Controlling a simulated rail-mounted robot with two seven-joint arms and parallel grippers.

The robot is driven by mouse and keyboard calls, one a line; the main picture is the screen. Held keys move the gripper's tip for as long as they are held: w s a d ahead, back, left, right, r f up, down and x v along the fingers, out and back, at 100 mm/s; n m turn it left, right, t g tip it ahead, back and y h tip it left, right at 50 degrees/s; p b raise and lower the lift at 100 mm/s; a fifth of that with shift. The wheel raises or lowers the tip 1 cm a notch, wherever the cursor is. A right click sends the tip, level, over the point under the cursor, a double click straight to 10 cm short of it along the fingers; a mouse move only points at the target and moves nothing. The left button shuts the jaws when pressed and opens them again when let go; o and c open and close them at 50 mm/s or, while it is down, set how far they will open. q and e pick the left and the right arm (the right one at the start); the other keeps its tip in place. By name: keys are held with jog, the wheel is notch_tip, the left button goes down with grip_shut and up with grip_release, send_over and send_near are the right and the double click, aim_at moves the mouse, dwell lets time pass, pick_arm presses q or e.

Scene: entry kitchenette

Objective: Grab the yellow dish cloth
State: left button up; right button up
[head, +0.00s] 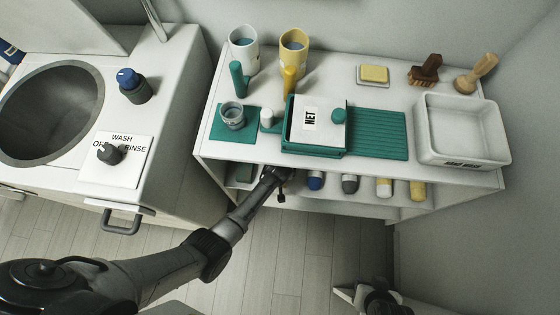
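I cannot pick out a yellow dish cloth with certainty. Several rolled items lie on the lower shelf, partly hidden by the top; two have yellowish ends, one pale yellow (384,187) and one deeper yellow (417,190) farther right. A flat yellow block (374,73) rests on a small dish on the top. My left gripper (284,178) is at the front opening of the lower shelf, left of a blue-ended roll (316,181); its fingers are too dark and small to read. My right gripper (372,296) is low at the bottom, away from the shelf, its fingers unclear.
The white shelf top (375,159) overhangs the rolls. On it are a green-and-white box (315,125), a ribbed green mat (378,134), two jugs, brushes and a white basin (462,130). A washer unit (110,160) stands left. The floor in front is clear.

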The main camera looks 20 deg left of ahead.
pick_arm(q)
jog(key=c, duration=1)
jog(key=shift+r, duration=0.1)
jog(key=shift+c, duration=0.2)
